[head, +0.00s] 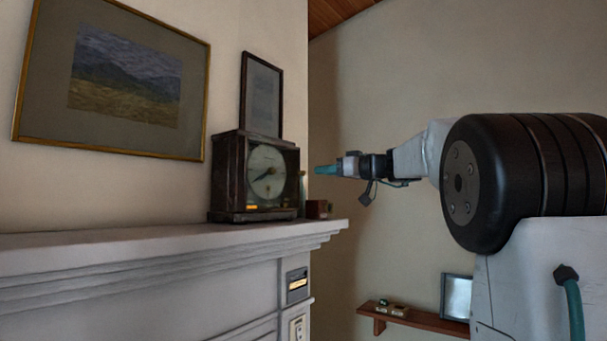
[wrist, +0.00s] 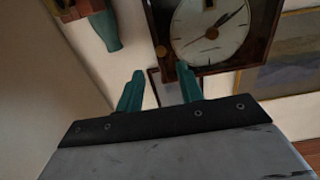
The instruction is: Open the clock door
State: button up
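The clock (head: 254,177) is a dark wooden box with a round pale dial, standing upright on the mantel near its right end. Its dial also shows at the top of the wrist view (wrist: 210,30), upside down. I cannot tell whether a separate door frame stands ajar; the front looks closed. My gripper (head: 318,170), with teal fingers, is in the air to the right of the clock, apart from it. In the wrist view the two fingers (wrist: 160,90) are spread with a gap between them and nothing held.
The clock stands on a white mantel (head: 150,245). A dark-framed picture (head: 261,95) is behind the clock. A gold-framed painting (head: 120,85) hangs left. A low wooden shelf (head: 425,320) is lower right.

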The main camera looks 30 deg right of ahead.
jog(key=x, duration=0.7)
jog(key=shift+w+a, duration=0.15)
jog(key=shift+c, duration=0.4)
grip_shut()
